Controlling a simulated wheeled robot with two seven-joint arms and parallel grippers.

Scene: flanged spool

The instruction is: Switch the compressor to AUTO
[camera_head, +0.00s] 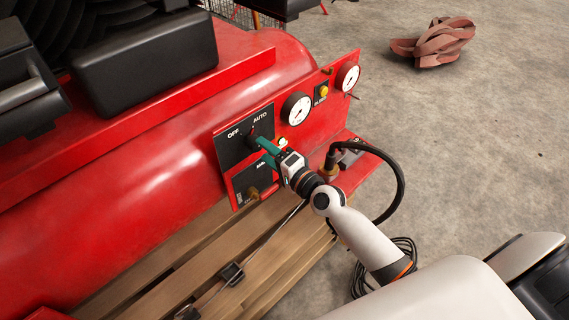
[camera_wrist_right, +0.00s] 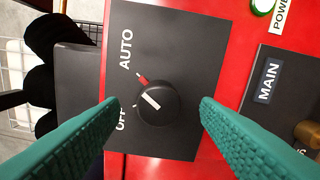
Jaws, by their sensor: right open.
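The compressor's selector knob (camera_wrist_right: 158,102) is round and black, on a dark plate (camera_wrist_right: 190,45) lettered OFF and AUTO. In the head view the right gripper (camera_head: 262,143) reaches the plate (camera_head: 231,150) from the lower right and hides most of the knob. My left gripper is not in view.
A MAIN plate (camera_head: 246,184) with a brass fitting lies below the selector. A black hose (camera_head: 399,176) curves beside my right arm.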

